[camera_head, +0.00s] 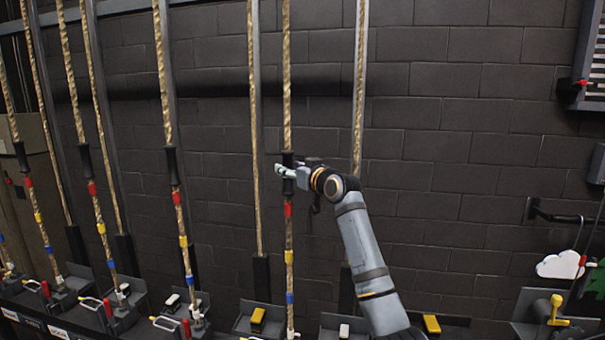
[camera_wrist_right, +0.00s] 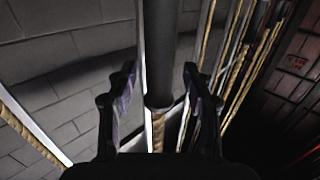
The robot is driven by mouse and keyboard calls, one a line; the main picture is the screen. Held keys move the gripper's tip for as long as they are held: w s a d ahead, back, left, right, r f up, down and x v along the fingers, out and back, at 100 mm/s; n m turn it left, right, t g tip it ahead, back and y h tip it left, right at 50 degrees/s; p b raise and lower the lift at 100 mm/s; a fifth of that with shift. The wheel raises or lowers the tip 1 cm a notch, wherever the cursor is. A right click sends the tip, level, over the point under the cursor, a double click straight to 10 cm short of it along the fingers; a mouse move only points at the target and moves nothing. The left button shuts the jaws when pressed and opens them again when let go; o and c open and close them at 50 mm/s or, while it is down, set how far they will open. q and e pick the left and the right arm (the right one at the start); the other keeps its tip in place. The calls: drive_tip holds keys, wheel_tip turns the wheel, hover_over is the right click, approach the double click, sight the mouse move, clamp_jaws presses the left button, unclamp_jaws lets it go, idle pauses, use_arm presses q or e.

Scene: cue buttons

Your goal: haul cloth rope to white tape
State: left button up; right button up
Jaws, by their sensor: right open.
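My right gripper (camera_head: 284,172) is at the black sleeve (camera_head: 288,160) of a tan rope (camera_head: 287,75) near the middle of the head view. In the right wrist view my right gripper (camera_wrist_right: 160,75) is open, with the black sleeve (camera_wrist_right: 160,50) between its fingers and a gap on each side. Below the sleeve this rope carries red tape (camera_head: 288,210), yellow tape (camera_head: 289,257), blue tape (camera_head: 290,298) and white tape (camera_head: 291,333) near the bottom edge. I cannot read which rope is the cloth one. My left gripper is not in view.
Several similar taped ropes, such as one with a black sleeve (camera_head: 173,166), hang to the left. A thinner rope (camera_head: 359,90) runs just right of my gripper. A rail with locks and a yellow block (camera_head: 257,318) lies below. A white cloud cutout (camera_head: 560,265) is at right.

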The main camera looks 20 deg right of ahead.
drive_tip(key=s+d, duration=0.2)
drive_tip(key=s, duration=0.8)
drive_tip(key=shift+w, duration=0.1)
idle(0.3)
